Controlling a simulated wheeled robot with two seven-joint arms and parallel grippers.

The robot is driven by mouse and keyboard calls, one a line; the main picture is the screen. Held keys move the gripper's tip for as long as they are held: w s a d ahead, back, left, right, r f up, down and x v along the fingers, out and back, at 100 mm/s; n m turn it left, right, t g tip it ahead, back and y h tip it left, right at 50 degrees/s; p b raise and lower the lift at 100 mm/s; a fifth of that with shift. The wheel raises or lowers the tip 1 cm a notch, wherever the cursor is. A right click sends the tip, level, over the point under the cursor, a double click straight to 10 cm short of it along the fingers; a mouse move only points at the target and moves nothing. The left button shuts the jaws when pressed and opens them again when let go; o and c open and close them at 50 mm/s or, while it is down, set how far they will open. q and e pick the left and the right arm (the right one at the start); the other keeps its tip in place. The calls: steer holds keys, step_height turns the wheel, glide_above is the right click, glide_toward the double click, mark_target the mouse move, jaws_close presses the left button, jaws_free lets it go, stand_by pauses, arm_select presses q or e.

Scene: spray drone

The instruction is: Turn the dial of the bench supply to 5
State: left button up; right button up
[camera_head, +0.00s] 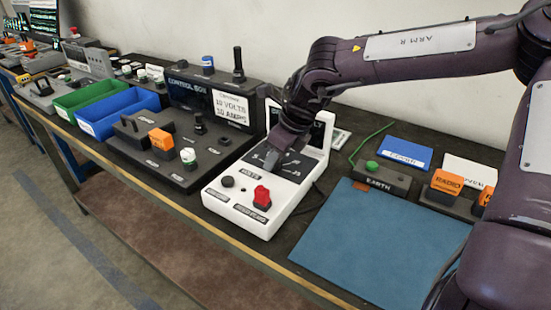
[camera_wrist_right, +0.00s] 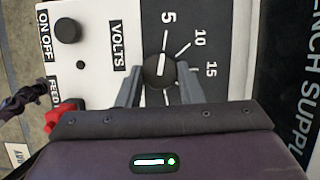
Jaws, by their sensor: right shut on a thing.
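The bench supply (camera_head: 285,195) is a white sloped box with a black dial plate, standing mid-bench. Its round black dial (camera_wrist_right: 160,72) has a white pointer line, which points up toward the printed 5 (camera_wrist_right: 168,17) in the right wrist view. My right gripper (camera_head: 271,162) reaches down onto the dial plate. In the right wrist view its two grey fingers (camera_wrist_right: 160,85) are shut on the dial, one on each side. The head view hides the dial behind the gripper. A small purple and black shape (camera_wrist_right: 22,103) at the wrist view's left looks like my left arm's end, too small to read.
A red knob (camera_head: 262,196) and a black knob (camera_head: 228,181) sit on the supply's front. The control box (camera_head: 150,165) stands to the left. A blue mat (camera_head: 370,245) lies clear to the right, with an earth block (camera_head: 380,178) behind it.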

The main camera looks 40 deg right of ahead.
steer(key=shift+n, duration=0.3)
steer(key=o, duration=1)
steer(key=shift+c, duration=0.2)
steer(key=shift+r, duration=0.1)
steer(key=v, duration=0.7)
steer(key=shift+d+r, duration=0.25)
steer(key=shift+r, duration=0.05)
steer(key=shift+s, duration=0.1)
